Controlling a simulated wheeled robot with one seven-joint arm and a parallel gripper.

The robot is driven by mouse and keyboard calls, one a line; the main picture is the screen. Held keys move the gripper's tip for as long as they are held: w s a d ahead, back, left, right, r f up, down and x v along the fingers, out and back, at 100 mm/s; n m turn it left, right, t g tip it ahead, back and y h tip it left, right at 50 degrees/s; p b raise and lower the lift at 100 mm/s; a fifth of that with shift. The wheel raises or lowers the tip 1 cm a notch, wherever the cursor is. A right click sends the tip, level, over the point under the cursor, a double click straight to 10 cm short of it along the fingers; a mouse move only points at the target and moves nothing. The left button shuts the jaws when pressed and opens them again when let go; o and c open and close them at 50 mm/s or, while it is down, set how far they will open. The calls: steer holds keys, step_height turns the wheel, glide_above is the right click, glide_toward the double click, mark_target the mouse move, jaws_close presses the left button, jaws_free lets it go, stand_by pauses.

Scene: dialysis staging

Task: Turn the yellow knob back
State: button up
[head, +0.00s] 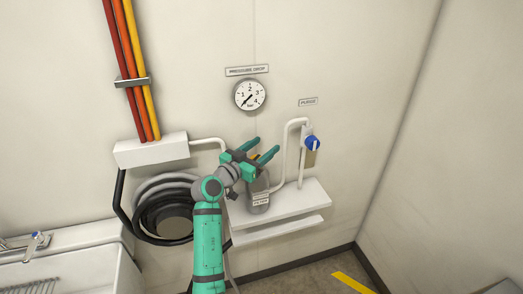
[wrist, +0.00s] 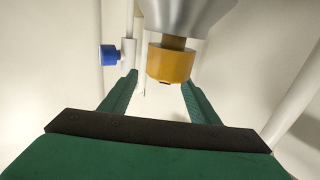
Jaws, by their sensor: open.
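The yellow knob (wrist: 170,65) shows in the wrist view as a short yellow-orange cylinder on a brown stem at the narrow end of a grey body. In the head view only a small orange patch of it (head: 253,156) shows, mostly hidden by my gripper. My gripper (head: 265,147) is open, its two green fingers spread. In the wrist view, my gripper (wrist: 158,80) has the knob just beyond its fingertips, between them but closer to the right one. Nothing is held, and I cannot tell whether a finger touches the knob.
The grey filter canister (head: 259,197) stands on a white shelf (head: 290,208). A blue valve handle (head: 313,143) sits to the right on the purge pipe. A pressure gauge (head: 249,95) is above, its needle pointing lower left. A coiled dark hose (head: 160,215) hangs at left.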

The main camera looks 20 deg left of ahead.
steer(key=s+d+r, duration=0.3)
steer(key=s+r, duration=0.5)
steer(key=s, duration=0.5)
steer(key=shift+d+r, duration=0.15)
steer(key=shift+r, duration=0.25)
steer(key=shift+w, duration=0.1)
